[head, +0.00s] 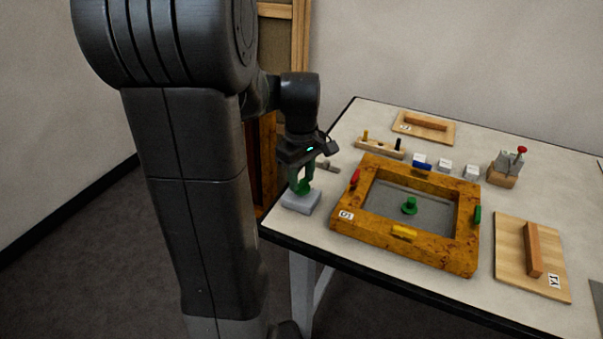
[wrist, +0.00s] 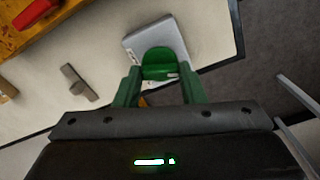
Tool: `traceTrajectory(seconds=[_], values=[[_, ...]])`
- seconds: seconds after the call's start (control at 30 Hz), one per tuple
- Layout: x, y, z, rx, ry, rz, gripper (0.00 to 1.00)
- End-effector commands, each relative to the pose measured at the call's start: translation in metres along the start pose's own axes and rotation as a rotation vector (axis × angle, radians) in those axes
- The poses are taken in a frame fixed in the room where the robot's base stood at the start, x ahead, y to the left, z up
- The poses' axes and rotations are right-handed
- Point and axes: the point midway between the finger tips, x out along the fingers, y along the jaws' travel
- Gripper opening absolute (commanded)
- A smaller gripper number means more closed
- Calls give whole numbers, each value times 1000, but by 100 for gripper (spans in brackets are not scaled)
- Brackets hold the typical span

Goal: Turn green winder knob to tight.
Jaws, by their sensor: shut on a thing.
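The green winder knob (head: 303,189) sits on top of a small pale grey block (head: 299,203) at the table's front left corner. In the wrist view the knob (wrist: 160,64) shows between the green fingers, with the grey block (wrist: 170,32) behind it. My gripper (head: 301,181) points down from above and is shut on the knob; it also shows in the wrist view (wrist: 160,74). I cannot read any tight mark, and the fingers hide part of the knob.
A grey tool (head: 327,166) lies behind the block. Wooden boards (head: 508,258) and small white blocks (head: 445,166) stand farther off. The table edge is close.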

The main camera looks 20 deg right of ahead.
Motion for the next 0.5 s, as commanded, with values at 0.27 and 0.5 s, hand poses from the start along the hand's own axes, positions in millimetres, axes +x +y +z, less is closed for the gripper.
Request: traceTrajectory(seconds=[0.27, 0.5], values=[[-2, 0, 0, 254, 0, 1, 14], [-2, 0, 0, 483, 0, 0, 14]])
